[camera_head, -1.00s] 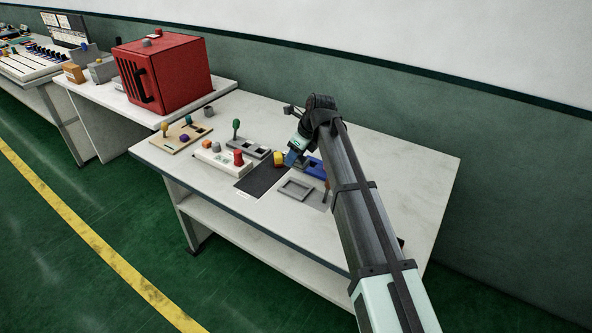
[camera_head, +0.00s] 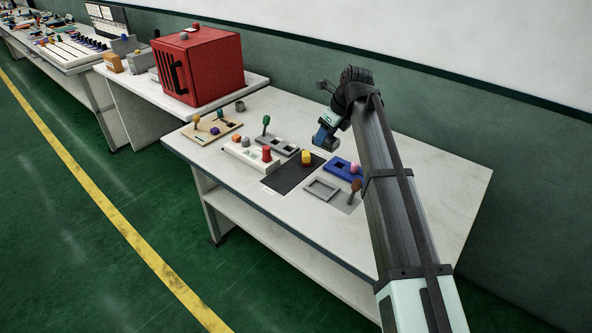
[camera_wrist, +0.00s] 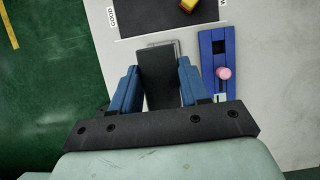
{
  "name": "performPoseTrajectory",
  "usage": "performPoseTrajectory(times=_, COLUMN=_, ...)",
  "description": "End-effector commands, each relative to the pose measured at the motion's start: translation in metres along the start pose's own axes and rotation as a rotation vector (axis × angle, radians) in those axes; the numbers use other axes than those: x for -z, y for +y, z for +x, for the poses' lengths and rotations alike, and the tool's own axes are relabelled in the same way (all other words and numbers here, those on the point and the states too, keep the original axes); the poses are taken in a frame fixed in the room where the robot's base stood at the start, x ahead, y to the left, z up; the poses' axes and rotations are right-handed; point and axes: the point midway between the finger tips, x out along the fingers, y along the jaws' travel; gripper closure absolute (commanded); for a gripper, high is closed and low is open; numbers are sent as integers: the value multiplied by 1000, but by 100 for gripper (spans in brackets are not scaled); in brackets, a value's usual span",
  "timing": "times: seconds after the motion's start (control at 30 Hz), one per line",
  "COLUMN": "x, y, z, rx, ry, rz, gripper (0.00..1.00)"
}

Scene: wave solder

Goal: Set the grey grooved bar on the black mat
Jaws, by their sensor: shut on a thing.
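My gripper (camera_head: 325,141) is above the far side of the table, up and to the right of the black mat (camera_head: 283,178) in the head view. In the wrist view, its blue fingers (camera_wrist: 158,84) are shut on a dark grey bar (camera_wrist: 160,76), which points toward the mat (camera_wrist: 150,20). No groove shows on the visible face. A paler grey edge lies around the bar's far end; I cannot tell whether it belongs to the bar. A yellow piece (camera_head: 306,157) stands on the mat's far right part and also shows in the wrist view (camera_wrist: 188,4).
A blue holder (camera_head: 340,169) with a pink knob (camera_head: 355,168) and a grey frame (camera_head: 322,188) are right of the mat. A white block (camera_head: 248,157) with a red peg is left of it. A red box (camera_head: 205,70) stands farther left. The table's right part is clear.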

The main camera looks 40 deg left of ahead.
Motion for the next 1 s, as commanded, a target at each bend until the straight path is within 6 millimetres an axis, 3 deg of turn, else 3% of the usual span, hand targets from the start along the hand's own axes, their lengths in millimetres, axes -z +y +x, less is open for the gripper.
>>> performPoseTrajectory(times=0.2, x=-2, y=2, z=1, rx=-1, ry=-1, rz=-3, gripper=98)
performPoseTrajectory(times=0.33, x=-10, y=15, z=11, rx=-10, ry=0, rz=-22, gripper=98)
performPoseTrajectory(times=0.47, x=-22, y=35, z=43, rx=-24, ry=1, rz=-54, gripper=98)
performPoseTrajectory(times=0.6, x=-40, y=54, z=88, rx=-41, ry=2, rz=-93, gripper=98)
performPoseTrajectory(times=0.8, x=-69, y=62, z=147, rx=-69, ry=0, rz=-163, gripper=98)
performPoseTrajectory(times=0.87, x=-77, y=54, z=156, rx=-82, ry=0, rz=-196, gripper=98)
performPoseTrajectory(times=1.0, x=-86, y=50, z=155, rx=-114, ry=-2, rz=-277, gripper=98)
